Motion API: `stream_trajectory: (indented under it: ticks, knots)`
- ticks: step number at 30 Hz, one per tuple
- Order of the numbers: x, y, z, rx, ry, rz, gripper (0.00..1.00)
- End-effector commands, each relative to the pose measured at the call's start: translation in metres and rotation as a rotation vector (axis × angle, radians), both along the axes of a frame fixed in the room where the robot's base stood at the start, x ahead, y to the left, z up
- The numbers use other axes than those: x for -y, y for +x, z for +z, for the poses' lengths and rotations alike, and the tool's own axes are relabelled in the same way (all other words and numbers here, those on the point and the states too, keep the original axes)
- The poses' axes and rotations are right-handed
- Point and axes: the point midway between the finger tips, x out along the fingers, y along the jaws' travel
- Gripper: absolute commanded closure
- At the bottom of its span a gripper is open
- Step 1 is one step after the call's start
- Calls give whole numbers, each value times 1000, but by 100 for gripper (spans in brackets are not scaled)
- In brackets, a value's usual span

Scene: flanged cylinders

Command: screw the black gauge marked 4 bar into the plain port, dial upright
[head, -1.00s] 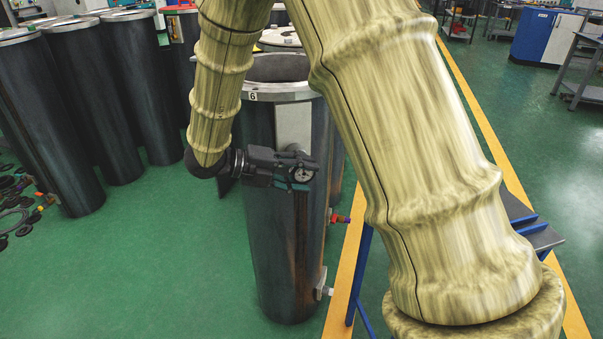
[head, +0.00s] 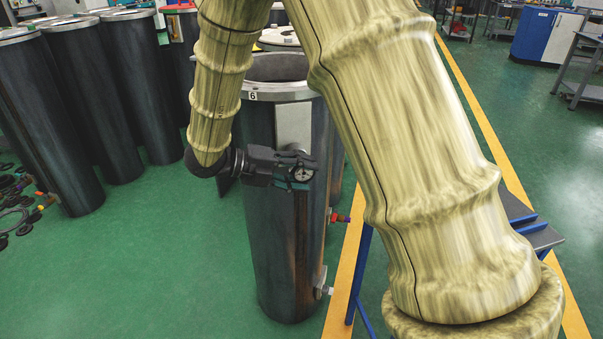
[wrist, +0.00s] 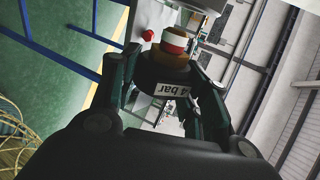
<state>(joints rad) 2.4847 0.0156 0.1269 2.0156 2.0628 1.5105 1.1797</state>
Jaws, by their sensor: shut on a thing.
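My gripper (head: 299,178) is shut on the black gauge (head: 303,174) and holds it in front of the dark cylinder marked 6 (head: 277,235). In the head view, a small pale dial face shows at the fingertips. In the wrist view, the gauge (wrist: 168,76) sits between the fingers (wrist: 164,90), with a "4 bar" label facing the camera and a brass stem with a white and red band pointing to the top. A silver fitting (head: 324,291) sticks out low on the cylinder's right side; I cannot tell whether it is the plain port.
A red-tipped fitting (head: 340,218) sits above the silver one on the same side. A blue-framed stand (head: 362,270) is close to its right. More dark cylinders (head: 75,125) stand at the left, with loose rings (head: 15,205) on the floor. Green floor at front left is clear.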

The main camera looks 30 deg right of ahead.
Motion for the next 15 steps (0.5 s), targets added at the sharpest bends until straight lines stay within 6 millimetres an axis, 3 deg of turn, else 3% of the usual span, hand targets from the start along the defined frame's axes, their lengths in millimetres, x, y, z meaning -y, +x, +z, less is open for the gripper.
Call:
stream_trajectory:
  ticks: [15]
  knots:
    - [3,7,0,0,0,0,82]
